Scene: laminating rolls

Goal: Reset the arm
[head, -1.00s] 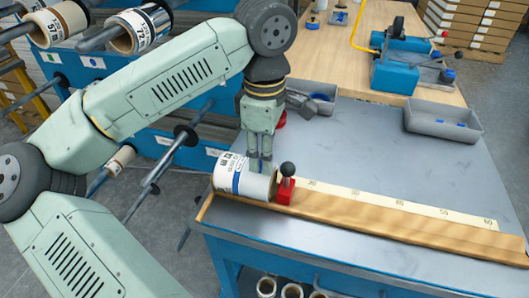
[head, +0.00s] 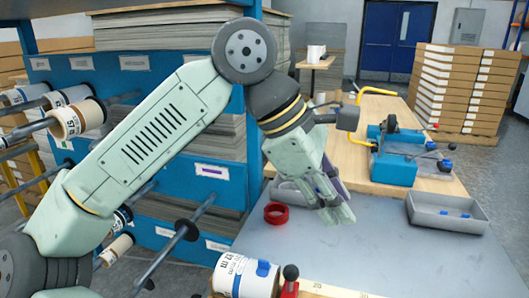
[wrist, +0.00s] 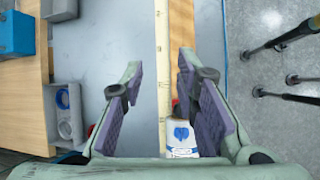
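My gripper (head: 338,212) is raised above the grey table top (head: 375,250) in the head view, tilted down and to the right. In the wrist view my gripper (wrist: 160,75) shows its two purple-lined fingers wide apart with nothing held between them. The white laminating roll (head: 235,278) with a blue band lies at the table's near left edge, beside the red stop (head: 290,292) with a black knob. The roll also shows in the wrist view (wrist: 182,150), low between the fingers and apart from them.
A red ring (head: 276,213) lies on the table left of my gripper. A grey tray (head: 448,222) sits at the right, near a blue device (head: 392,168). A blue rack (head: 170,222) with rods and rolls stands at the left. The table's middle is clear.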

